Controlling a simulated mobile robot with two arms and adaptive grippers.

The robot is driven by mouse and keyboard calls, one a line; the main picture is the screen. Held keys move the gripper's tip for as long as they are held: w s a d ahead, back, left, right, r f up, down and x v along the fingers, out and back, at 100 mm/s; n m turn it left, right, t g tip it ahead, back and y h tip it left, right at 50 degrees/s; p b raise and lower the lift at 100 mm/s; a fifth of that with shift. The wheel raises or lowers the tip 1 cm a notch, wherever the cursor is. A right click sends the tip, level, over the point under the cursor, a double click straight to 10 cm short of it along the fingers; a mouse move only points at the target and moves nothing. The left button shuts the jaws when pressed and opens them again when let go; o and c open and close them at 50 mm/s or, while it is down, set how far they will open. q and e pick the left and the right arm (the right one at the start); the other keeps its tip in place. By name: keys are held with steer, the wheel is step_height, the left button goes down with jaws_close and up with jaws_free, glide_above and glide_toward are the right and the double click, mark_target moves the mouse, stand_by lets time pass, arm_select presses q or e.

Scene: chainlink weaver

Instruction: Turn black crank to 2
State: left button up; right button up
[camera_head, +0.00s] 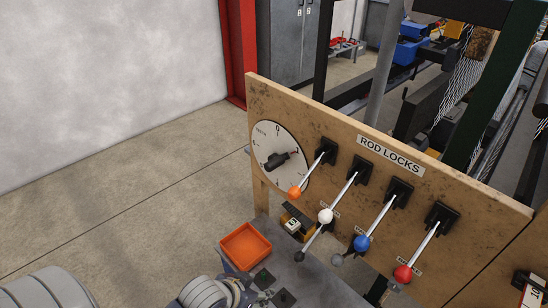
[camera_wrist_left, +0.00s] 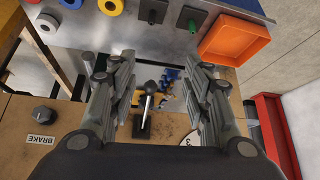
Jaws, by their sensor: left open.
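In the head view, a black crank handle (camera_head: 277,161) sits on a round white dial (camera_head: 266,146) at the left end of a wooden panel. Its narrow end points right and slightly up; the small dial marks are hard to read. My left gripper (camera_wrist_left: 162,68) is open in the left wrist view, its fingers wide apart with nothing held. Between the fingers, farther off, is a metal rod with a dark ball end (camera_wrist_left: 151,87) on a black mount. A white patch marked 3 (camera_wrist_left: 188,140) shows partly behind the right finger. My right gripper is out of view.
The ROD LOCKS panel (camera_head: 485,199) carries levers with orange (camera_head: 295,191), white (camera_head: 326,215), blue (camera_head: 361,243) and red (camera_head: 403,274) balls. An orange tray (camera_head: 246,246) sits below the dial. A BRAKE knob (camera_wrist_left: 45,115) shows at the wrist view's left.

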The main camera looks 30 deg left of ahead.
arm_select(q)
steer(key=w+a+r+t+h, duration=0.1)
steer(key=w+a+r+t, duration=0.1)
steer(key=w, duration=0.3)
steer(key=w+a+r+t+h, duration=0.1)
steer(key=w+a+r+t, duration=0.15)
steer(key=w, duration=0.35)
steer(key=n+t+h, duration=0.2)
steer(key=t+h, duration=0.1)
steer(key=t, duration=0.3)
glide_toward(266, 169)
steer(key=w, duration=0.2)
steer(key=x, duration=0.3)
steer(key=p+x, duration=0.1)
steer(key=x, duration=0.2)
steer(key=p+x, duration=0.1)
steer(key=x, duration=0.2)
steer(key=shift+w+d+r, duration=0.2)
steer(key=shift+d, duration=0.3)
steer(key=shift+w+d+f, duration=0.1)
steer(key=shift+w+d, duration=0.1)
steer(key=shift+w, duration=0.4)
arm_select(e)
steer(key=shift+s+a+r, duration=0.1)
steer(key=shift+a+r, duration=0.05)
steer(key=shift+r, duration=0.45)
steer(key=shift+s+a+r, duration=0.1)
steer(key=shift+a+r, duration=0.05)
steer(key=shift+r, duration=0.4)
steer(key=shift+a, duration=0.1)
